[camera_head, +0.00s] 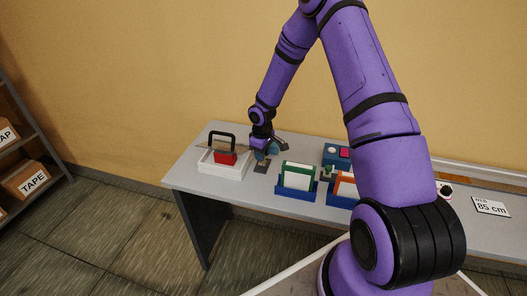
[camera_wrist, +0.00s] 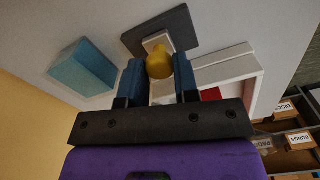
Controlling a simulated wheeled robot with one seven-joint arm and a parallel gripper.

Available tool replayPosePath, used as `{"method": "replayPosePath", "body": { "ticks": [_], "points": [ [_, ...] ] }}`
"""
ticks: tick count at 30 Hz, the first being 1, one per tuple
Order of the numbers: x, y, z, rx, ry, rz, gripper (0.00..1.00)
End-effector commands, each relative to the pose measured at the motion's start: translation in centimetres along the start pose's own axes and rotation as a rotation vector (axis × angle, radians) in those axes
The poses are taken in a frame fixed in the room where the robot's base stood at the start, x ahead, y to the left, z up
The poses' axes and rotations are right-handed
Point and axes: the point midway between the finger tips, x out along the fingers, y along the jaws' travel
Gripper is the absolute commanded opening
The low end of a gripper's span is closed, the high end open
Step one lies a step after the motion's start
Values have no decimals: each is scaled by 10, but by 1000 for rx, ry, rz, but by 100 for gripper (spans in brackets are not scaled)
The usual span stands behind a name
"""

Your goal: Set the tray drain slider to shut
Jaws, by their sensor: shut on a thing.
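The drain slider shows in the wrist view as a dark plate (camera_wrist: 178,27) with a pale strip and a rounded yellow knob (camera_wrist: 159,66). My gripper (camera_wrist: 159,77) has its two blue fingers on either side of the knob, shut on it. In the head view my gripper (camera_head: 265,149) is low over the table, right of the white tray (camera_head: 222,172), and the dark plate (camera_head: 262,166) shows just below it. The knob is hidden in the head view. I cannot tell which end of its travel the knob is at.
A light blue block (camera_wrist: 82,70) lies beside the plate. Blue holders with a green frame (camera_head: 297,168) and an orange frame (camera_head: 345,179) stand to the right. A shelf with boxes (camera_head: 28,180) is at far left.

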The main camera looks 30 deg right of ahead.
Motion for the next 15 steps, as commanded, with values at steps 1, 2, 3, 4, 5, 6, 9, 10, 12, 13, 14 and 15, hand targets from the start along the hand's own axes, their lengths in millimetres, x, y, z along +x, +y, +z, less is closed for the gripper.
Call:
{"method": "replayPosePath", "body": {
  "ticks": [1,2,3,4,5,6,9,10,12,13,14,15],
  "points": [
    [0,-10,1,-6,-2,-1,0],
    [0,-14,3,-5,-2,-1,0],
    [0,-20,4,-4,-1,-2,0],
    [0,-22,5,-3,-1,-2,0],
    [0,-24,6,-2,-1,-1,0],
    [0,-25,7,-1,-1,-2,0],
    [0,-26,7,0,-2,-3,0],
    [0,-26,7,0,-2,-3,0],
    [0,-26,7,-1,-3,-4,0],
    [0,-26,7,-1,-3,-4,0],
    [0,-26,7,-1,-3,-5,33],
    [0,-27,7,-2,-3,-5,42]
  ]
}}
